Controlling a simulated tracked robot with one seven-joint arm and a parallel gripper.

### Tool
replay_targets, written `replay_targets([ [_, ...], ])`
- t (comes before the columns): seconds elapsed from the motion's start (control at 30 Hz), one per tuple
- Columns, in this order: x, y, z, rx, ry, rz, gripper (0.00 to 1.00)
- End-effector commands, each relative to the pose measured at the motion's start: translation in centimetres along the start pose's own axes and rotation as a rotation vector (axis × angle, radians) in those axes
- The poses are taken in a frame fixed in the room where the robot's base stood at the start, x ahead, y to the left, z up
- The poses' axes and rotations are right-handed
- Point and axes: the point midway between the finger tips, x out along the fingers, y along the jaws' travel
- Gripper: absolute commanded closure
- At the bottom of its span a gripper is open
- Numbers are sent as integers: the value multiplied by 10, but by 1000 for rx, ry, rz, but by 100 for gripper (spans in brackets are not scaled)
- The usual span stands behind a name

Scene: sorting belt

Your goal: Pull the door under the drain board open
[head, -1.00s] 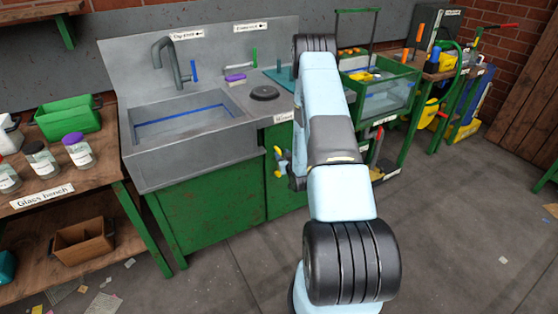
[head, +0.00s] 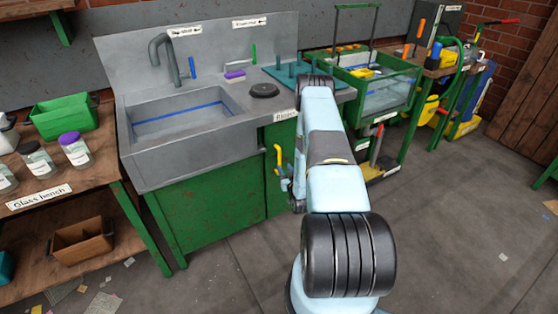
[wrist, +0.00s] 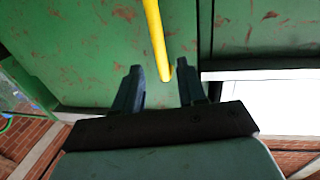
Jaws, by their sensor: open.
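The drain board (head: 292,98) is the flat metal top right of the sink basin. Below it is a green, rust-spotted door (head: 279,134), partly hidden by my arm; it looks shut. A yellow bar handle (head: 278,156) stands on its front. In the wrist view the handle (wrist: 156,38) runs down from the top edge, and its end lies between the fingertips of my gripper (wrist: 159,72). The fingers are apart, with a gap on both sides of the bar; I see no clear contact. The green panel (wrist: 85,45) fills the view behind it.
Left of the sink stands the glass bench (head: 85,200) with jars and a green bin (head: 64,118). A glass-sided tank (head: 385,95) on a green frame stands right of the drain board.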

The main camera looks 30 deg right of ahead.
Motion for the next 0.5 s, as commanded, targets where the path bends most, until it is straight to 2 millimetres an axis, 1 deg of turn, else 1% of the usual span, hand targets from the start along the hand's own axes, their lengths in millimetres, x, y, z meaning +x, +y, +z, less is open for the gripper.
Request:
replay_targets([
  [0.03, 10, 0, 0, -1, 3, -1, 60],
  [0.1, 22, 0, 0, -1, 3, -1, 60],
  [0.3, 55, 1, 0, -2, 2, 0, 60],
  [0.5, 76, 0, 0, -1, 1, 0, 60],
])
